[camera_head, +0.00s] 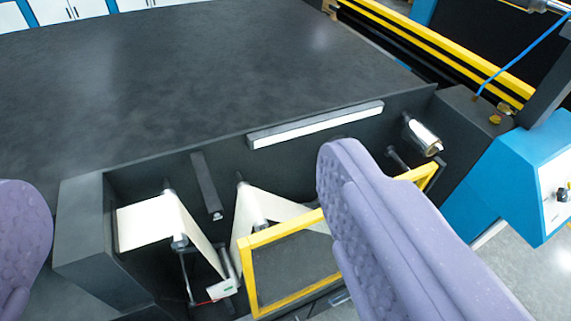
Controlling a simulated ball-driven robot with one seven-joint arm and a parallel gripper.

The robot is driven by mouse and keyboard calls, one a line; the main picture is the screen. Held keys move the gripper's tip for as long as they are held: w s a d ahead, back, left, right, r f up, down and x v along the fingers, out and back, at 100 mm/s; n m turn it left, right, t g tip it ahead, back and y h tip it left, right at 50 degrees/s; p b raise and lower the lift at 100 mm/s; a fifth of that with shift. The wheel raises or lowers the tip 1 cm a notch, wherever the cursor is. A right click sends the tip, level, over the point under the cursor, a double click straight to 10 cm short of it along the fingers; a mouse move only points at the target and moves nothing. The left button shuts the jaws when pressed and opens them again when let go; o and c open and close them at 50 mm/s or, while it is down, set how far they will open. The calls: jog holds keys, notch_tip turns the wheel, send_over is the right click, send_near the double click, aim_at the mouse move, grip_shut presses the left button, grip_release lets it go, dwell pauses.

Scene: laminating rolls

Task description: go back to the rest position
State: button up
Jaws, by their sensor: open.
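My gripper (185,215) shows as two purple, bumpy fingers, one at the left edge and one at the right of centre. They are wide apart with nothing between them. Beyond them is a dark machine with a large flat top (200,80) and an open recess in its side. In the recess, a cream web (150,222) runs over rollers at the left, and another cream web (262,205) runs near the middle. A shiny silver roll (423,138) sits at the recess's right end. The right finger hides part of the recess and the yellow frame.
A yellow frame (262,238) stands in front of the recess. A blue console (520,180) juts out at the right, with a blue cable (520,55) above. Yellow rails (440,45) run behind. White cabinets (70,10) line the far left. The machine top is clear.

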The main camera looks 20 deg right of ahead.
notch_tip(320, 180, down, 12)
jog(key=b, duration=1.2)
jog(key=shift+f, duration=0.2)
